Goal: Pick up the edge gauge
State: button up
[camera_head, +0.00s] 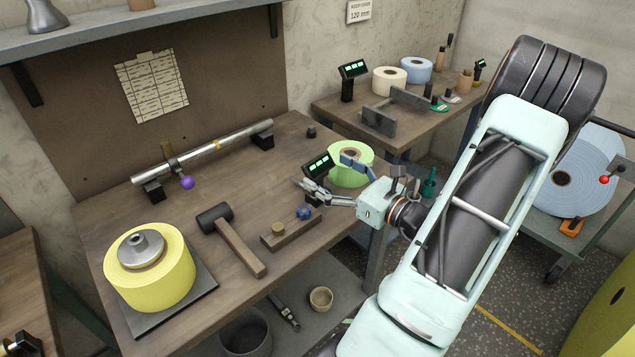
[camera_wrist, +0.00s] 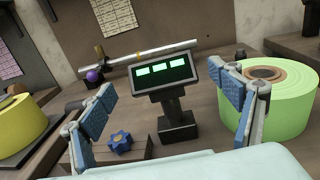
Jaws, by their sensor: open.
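The edge gauge appears to be the small black stand with a tilted green-lit display (camera_head: 318,165) on the wooden workbench. In the wrist view its display (camera_wrist: 163,72) faces me and its post and block foot stand upright on the bench. My gripper (camera_head: 324,173) is open, its blue-padded fingers spread. In the wrist view the gripper (camera_wrist: 165,88) frames the gauge between its fingers, with clear gaps on both sides. Nothing is held. The gauge's lower part is partly hidden by my gripper in the head view.
A green roll (camera_head: 350,177) stands close behind my right finger. A blue star knob (camera_wrist: 120,141) is near the left finger. A mallet (camera_head: 232,240), yellow roll (camera_head: 150,278) and metal bar (camera_head: 205,153) also occupy the bench. Similar display stands (camera_head: 352,70) are on the back table.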

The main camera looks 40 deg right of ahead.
aim_at(321, 167)
jog(key=w, duration=0.4)
jog(key=shift+a, duration=0.2)
jog(key=c, duration=1.9)
jog(key=shift+o, duration=0.2)
